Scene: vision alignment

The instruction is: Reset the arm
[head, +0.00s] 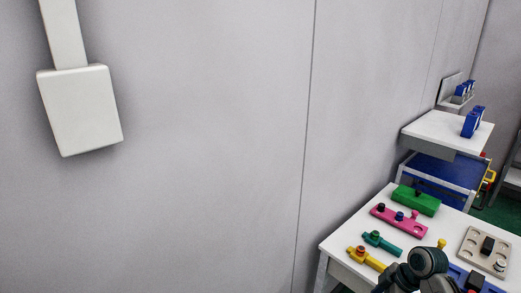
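A dark grey, rounded part of one of my arms shows at the bottom right of the head view, in front of the near edge of the white table (338,246). It is cut off by the lower picture edge, and I cannot tell which arm it belongs to. No gripper fingers can be made out, and neither gripper is in view.
The table holds a green block (417,200), a pink bar (399,221), a teal piece (382,243), a yellow piece (366,258) and a beige tray (485,250). A white stand (447,129) bears blue pieces (472,123) behind. A wall with a white box (80,110) fills the left.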

